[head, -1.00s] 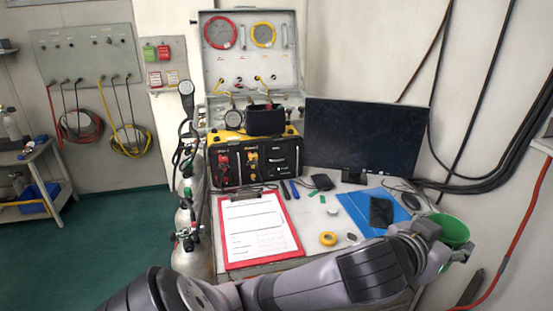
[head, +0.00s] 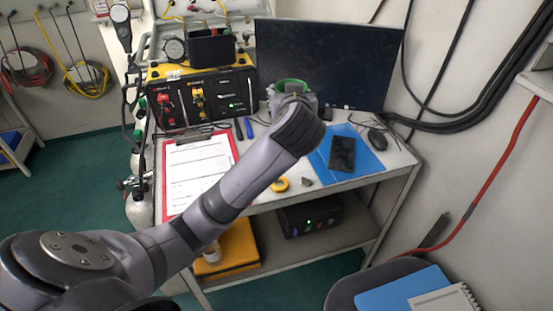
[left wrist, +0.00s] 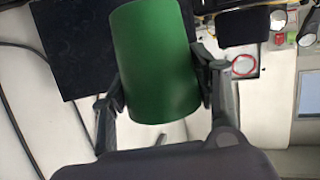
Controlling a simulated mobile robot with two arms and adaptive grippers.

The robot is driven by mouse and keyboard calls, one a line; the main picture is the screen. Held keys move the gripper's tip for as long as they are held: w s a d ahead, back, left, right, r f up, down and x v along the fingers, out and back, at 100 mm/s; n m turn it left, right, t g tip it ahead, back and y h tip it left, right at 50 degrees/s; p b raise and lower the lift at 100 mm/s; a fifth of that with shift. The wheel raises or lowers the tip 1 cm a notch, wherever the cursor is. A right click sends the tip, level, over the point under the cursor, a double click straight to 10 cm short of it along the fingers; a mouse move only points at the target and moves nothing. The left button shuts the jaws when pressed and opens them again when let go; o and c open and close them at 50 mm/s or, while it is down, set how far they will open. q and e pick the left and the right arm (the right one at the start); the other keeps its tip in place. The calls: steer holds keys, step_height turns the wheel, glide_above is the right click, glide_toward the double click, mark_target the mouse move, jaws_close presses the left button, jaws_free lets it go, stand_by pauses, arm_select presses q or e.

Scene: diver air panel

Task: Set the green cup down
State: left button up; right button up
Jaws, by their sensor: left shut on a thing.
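The green cup (left wrist: 155,62) is between the fingers of my left gripper (left wrist: 165,95) in the left wrist view, and the gripper is shut on it. In the head view only the rim and upper part of the cup (head: 290,86) show, in front of the monitor, above the back of the table (head: 255,206). My left wrist hides most of the gripper and the cup's lower part there. I cannot tell whether the cup's base touches the tabletop. My right gripper is in neither view.
A monitor (head: 320,60) stands behind the cup. A black and yellow panel box (head: 205,98) is to its left, a red clipboard (head: 166,205) at the front left. A blue folder (head: 368,162) with a phone (head: 342,153) lies to the right, and a yellow tape roll (head: 279,184) near the front edge.

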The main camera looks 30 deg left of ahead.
arm_select(q)
steer(key=a+f+n+g+y+b, duration=0.1)
steer(key=a+f+n+g+y, duration=0.1)
steer(key=a+n+g+y, duration=0.4)
steer(key=shift+m+t+h, duration=0.3)
steer(key=shift+t+h, duration=0.2)
steer(key=f, duration=0.6)
steer(key=a+f+p, duration=0.1)
steer(key=f, duration=0.6)
steer(key=f+p, duration=0.1)
steer(key=f, duration=0.6)
steer(key=shift+w+a+f, duration=0.1)
steer(key=shift+a+f, duration=0.05)
steer(key=shift+a, duration=0.15)
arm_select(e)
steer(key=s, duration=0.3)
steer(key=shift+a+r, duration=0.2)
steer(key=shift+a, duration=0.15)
arm_select(q)
steer(key=shift+f, duration=0.15)
steer(key=o, duration=1)
steer(key=shift+c, duration=0.2)
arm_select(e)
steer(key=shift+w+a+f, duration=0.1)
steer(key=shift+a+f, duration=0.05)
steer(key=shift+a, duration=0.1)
